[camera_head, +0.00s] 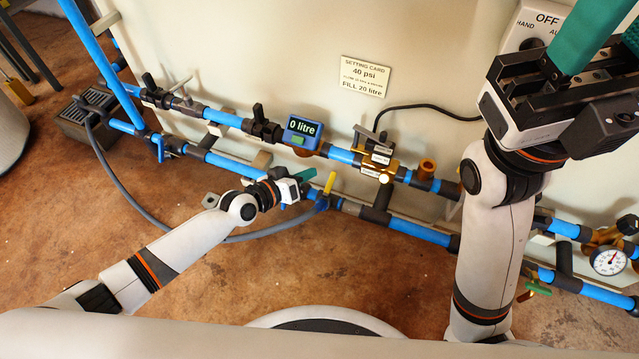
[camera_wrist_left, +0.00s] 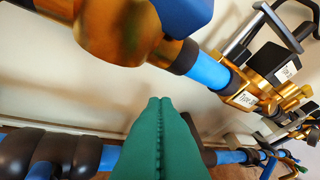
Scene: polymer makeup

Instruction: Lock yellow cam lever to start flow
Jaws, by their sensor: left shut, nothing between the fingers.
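The yellow cam lever (camera_head: 330,182) stands up from a blue-bodied fitting (camera_head: 322,203) on the lower pipe in the head view. My left gripper (camera_head: 311,173) is just left of the lever, its green fingers pointing toward it; I cannot tell whether they touch. In the left wrist view the green fingers (camera_wrist_left: 160,105) are pressed together with nothing between them, and I cannot make out the lever there. My right gripper (camera_head: 606,42) is raised at the upper right, its green fingers apart and their tips cut off by the frame. The flow display (camera_head: 303,129) reads 0 litre.
Blue pipes with black fittings run along the pale wall. A brass block (camera_head: 376,168) sits right of the display; a pressure gauge (camera_head: 608,261) is at far right. A grey hose (camera_head: 140,205) curves across the brown floor. A setting card (camera_head: 365,76) and an OFF switch (camera_head: 536,25) are above.

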